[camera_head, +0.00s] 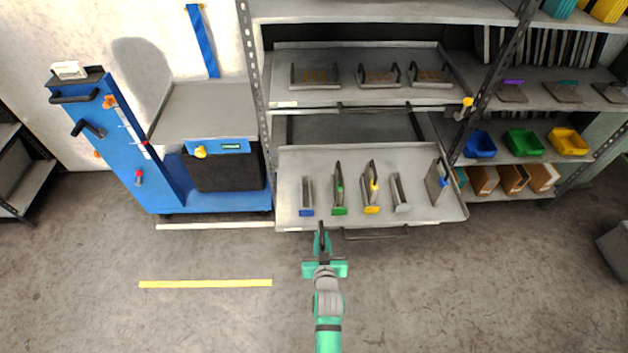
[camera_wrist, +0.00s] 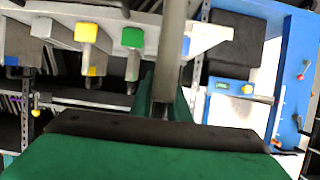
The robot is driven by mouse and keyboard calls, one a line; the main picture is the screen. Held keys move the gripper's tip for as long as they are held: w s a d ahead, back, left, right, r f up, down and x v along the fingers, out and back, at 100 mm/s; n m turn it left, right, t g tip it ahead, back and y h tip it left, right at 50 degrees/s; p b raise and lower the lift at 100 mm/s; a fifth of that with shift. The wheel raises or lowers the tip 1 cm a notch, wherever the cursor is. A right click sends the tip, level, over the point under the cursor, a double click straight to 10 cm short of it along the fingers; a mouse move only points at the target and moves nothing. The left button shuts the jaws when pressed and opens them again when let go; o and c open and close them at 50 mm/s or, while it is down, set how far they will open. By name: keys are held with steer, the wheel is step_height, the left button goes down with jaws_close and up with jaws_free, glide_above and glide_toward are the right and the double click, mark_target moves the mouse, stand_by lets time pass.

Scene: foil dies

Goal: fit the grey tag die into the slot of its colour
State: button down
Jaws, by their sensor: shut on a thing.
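My gripper (camera_head: 322,250) is in front of the pulled-out tray, below its front edge in the head view. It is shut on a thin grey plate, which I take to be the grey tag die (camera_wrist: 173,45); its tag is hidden. The die rises from the jaws in the wrist view. The grey-fronted slot (camera_head: 401,193) stands empty on the tray, right of the yellow slot and right of my gripper. In the wrist view, a pale slot front (camera_wrist: 42,28) shows left of the yellow one.
The tray (camera_head: 285,218) also bears an empty blue slot (camera_head: 306,196), green (camera_head: 338,190) and yellow (camera_head: 371,188) slots with dies in them, and a blue-tagged die (camera_head: 437,183) at the right. The floor in front is clear.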

steer(key=s+d+f, duration=0.2)
steer(key=s+f, duration=0.2)
steer(key=s, duration=0.1)
steer(key=shift+s+d, duration=0.15)
steer(key=shift+s, duration=0.15)
steer(key=shift+w+d, duration=0.1)
